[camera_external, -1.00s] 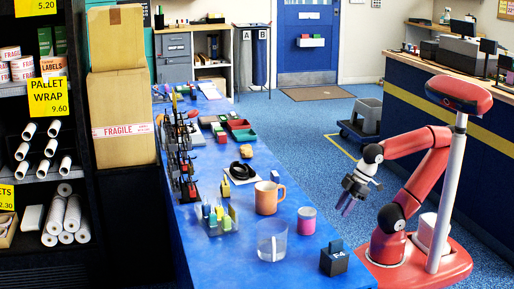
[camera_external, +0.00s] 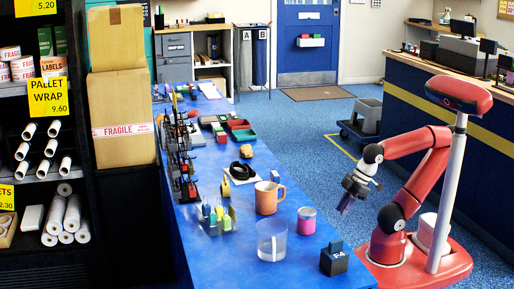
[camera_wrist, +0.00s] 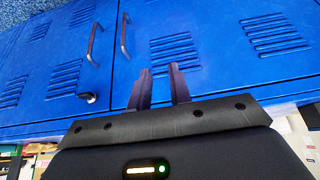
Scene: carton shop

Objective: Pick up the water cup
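The water cup (camera_external: 271,241) is a clear, see-through tumbler standing upright near the front end of the blue table. My gripper (camera_external: 345,204) hangs at the right of the table edge, up and to the right of the cup in the external view and apart from it. In the wrist view my gripper's two dark fingers (camera_wrist: 160,75) stand apart with nothing between them. The cup does not show in the wrist view.
Blue doors with vents and handles (camera_wrist: 200,40) fill the wrist view.

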